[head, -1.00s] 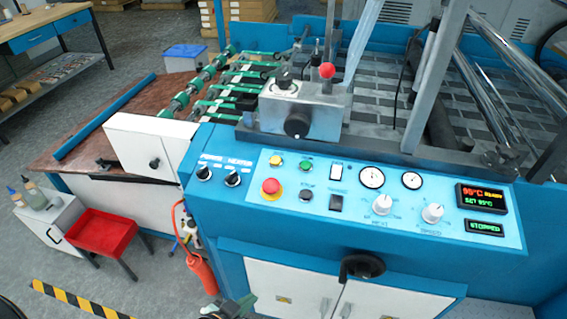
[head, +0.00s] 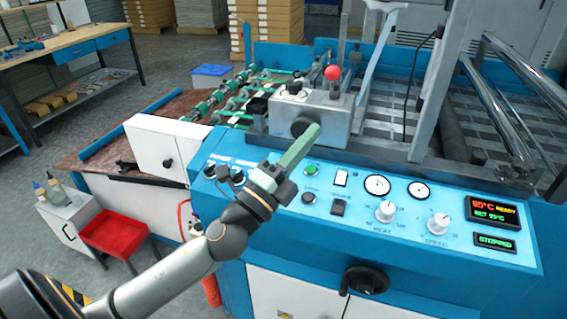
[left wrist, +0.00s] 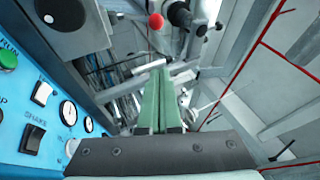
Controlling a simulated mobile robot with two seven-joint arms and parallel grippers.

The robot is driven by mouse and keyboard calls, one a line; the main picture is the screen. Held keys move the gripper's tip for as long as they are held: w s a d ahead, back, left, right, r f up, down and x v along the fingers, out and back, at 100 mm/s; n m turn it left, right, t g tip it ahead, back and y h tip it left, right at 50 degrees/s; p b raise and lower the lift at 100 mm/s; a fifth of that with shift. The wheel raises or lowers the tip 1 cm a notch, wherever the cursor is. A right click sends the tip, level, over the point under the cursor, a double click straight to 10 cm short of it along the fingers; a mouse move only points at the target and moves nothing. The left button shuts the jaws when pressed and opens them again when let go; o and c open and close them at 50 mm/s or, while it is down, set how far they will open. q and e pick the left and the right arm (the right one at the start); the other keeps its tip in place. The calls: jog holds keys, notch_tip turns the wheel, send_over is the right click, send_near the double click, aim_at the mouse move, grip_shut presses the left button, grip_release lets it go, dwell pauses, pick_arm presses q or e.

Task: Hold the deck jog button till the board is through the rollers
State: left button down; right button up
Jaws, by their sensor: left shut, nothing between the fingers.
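My left gripper (head: 315,130) is shut and empty, its green fingers raised above the control panel (head: 400,240) in front of the grey box with the knob. The left wrist view shows the fingers pressed together (left wrist: 161,75). No label reading deck jog is legible. The green button (head: 311,170) and a black button (head: 309,198) show on the panel. The yellow and red buttons are hidden behind my left gripper and arm. The chrome rollers (head: 498,95) are at the right. I cannot make out a separate board. My right gripper is out of view.
The display (head: 493,208) reads 95°C ready, and the small one below (head: 495,242) reads stopped. A red-knobbed lever (head: 332,73) stands above the panel. A red tray stand (head: 115,235) and a workbench (head: 75,50) are at the left.

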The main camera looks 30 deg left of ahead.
pick_arm(q)
jog(key=d+r+m+g+h, duration=0.3)
jog(key=d+m+g+h, duration=0.55)
jog(key=m, duration=0.75)
jog(key=w+a+f+m+g+y, duration=0.35)
jog(key=a+f+m, duration=0.4)
jog(key=m, duration=0.25)
jog(key=w+a+y, duration=0.2)
jog(key=a+y, duration=0.5)
jog(key=a, duration=0.5)
jog(key=shift+w+a+r+t+y, duration=0.25)
jog(key=shift+a+r+t+y, duration=0.05)
jog(key=shift+a+r+t, duration=0.1)
jog(key=shift+f, duration=0.15)
